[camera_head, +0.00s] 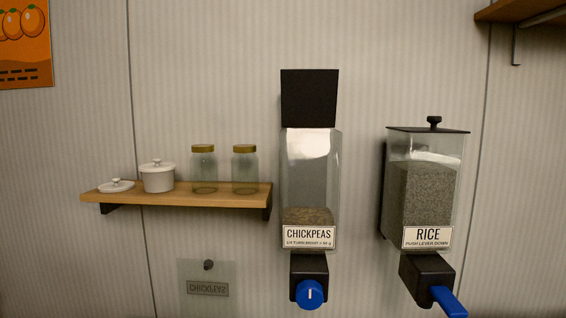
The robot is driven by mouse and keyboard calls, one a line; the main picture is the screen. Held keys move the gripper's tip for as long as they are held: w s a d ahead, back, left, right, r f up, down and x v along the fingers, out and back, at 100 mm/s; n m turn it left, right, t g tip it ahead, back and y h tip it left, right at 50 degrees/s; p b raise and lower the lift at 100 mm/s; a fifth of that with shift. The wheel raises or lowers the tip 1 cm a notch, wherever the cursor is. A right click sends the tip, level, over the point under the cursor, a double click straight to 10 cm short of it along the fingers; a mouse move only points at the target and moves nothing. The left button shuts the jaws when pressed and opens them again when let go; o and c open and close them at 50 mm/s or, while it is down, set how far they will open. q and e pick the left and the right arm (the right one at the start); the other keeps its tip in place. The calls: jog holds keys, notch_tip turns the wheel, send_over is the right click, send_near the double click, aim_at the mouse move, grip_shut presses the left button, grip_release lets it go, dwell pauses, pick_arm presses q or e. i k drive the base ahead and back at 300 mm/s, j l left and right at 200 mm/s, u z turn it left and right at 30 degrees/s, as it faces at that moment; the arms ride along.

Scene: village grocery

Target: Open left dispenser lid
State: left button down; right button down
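The left dispenser (309,175) is a clear bin on the wall, labelled CHICKPEAS, with a low layer of chickpeas in the bottom. Its black lid (309,98) stands upright above the bin's top, swung up against the wall, so the lid is open. A black outlet with a blue knob (310,293) sits below the bin. Neither of my grippers is in view.
The right dispenser (424,195), labelled RICE, has its knobbed lid (430,129) shut and a blue lever (448,301). A wooden shelf (230,199) at left holds two jars, a white pot (158,179) and a small white lid. A translucent panel (207,272) is below.

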aim_at(309, 99)
jog(key=j+u, duration=0.3)
jog(key=j, duration=0.35)
jog(key=j+u, duration=0.3)
jog(key=j, duration=0.3)
